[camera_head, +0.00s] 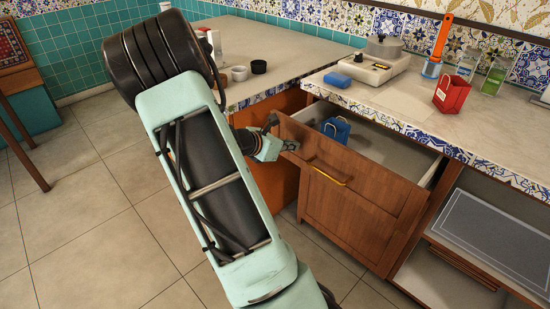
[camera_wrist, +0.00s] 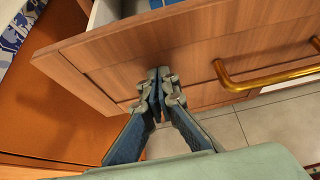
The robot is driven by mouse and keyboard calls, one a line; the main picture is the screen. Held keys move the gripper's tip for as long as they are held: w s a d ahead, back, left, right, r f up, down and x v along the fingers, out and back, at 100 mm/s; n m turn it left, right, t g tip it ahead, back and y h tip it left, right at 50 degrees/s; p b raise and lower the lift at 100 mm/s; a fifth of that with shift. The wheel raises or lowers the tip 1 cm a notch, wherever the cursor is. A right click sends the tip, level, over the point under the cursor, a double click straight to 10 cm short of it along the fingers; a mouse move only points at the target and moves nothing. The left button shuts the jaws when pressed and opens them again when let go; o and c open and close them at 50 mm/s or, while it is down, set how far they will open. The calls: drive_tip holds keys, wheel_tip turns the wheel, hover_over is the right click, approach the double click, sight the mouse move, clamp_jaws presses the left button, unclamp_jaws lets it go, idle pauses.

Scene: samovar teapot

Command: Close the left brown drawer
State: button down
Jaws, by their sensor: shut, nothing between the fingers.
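The brown drawer (camera_head: 350,168) stands pulled out under the counter in the head view. Its white interior shows, with a blue bag-like item (camera_head: 336,128) inside. It has a brass handle (camera_head: 328,175), which also shows at the right of the wrist view (camera_wrist: 262,76). My gripper (camera_head: 290,146) is at the left part of the drawer front. In the wrist view, the shut fingertips (camera_wrist: 158,74) are at the wooden front (camera_wrist: 205,45), left of the handle and apart from it. I cannot tell whether they touch the wood. Nothing is between the fingers.
An open shelf with a grey panel (camera_head: 495,235) is at right. The floor (camera_head: 95,215) at left is clear.

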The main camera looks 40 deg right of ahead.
sight(329, 121)
drive_tip(key=d, duration=0.6)
drive_tip(key=w+d+p, duration=0.1)
drive_tip(key=d, duration=1.1)
drive_tip(key=shift+w+d, duration=0.1)
drive_tip(key=shift+w, duration=0.1)
drive_tip(key=shift+d+r, duration=0.1)
drive_tip(key=shift+r, duration=0.05)
drive_tip(key=shift+d+r, duration=0.1)
drive_tip(key=shift+r, duration=0.05)
